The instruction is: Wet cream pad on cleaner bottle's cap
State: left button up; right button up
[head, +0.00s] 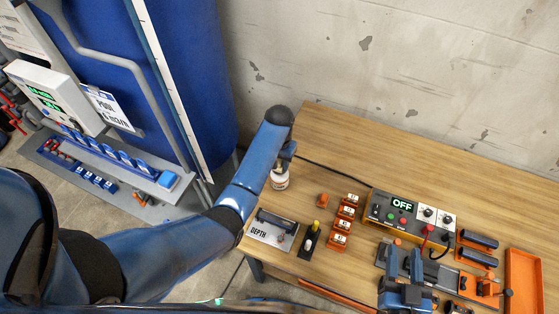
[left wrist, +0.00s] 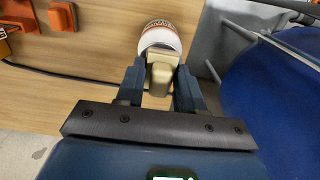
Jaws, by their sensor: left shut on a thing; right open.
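The cleaner bottle (head: 280,181), white with an orange-brown label, stands near the table's left edge; it also shows in the left wrist view (left wrist: 160,36). My left gripper (left wrist: 161,85) is shut on the cream pad (left wrist: 160,75), at the bottle's top end. The pad overlaps the bottle in that view; I cannot tell whether it touches the cap, which is hidden. In the head view my left gripper (head: 284,160) is just above the bottle, mostly hidden by its arm. My right gripper (head: 407,272) is open at the lower right, over the bench equipment.
A control box (head: 406,212) reading OFF stands right of several orange blocks (head: 342,226). A DEPTH plate (head: 271,230) and a black holder with a yellow-topped item (head: 310,239) lie in front of the bottle. An orange tray (head: 523,281) is at far right. A blue tank (head: 190,80) stands left.

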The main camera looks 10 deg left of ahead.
aim_at(280, 161)
pick_arm(q)
jog(key=shift+f+b, duration=0.4)
jog(key=shift+f, duration=0.35)
dwell(0.6)
jog(key=shift+s+f, duration=0.1)
dwell(1.5)
notch_tip(280, 161, up, 7)
jog(key=p, duration=0.7)
jog(key=shift+p, duration=0.3)
dwell(0.7)
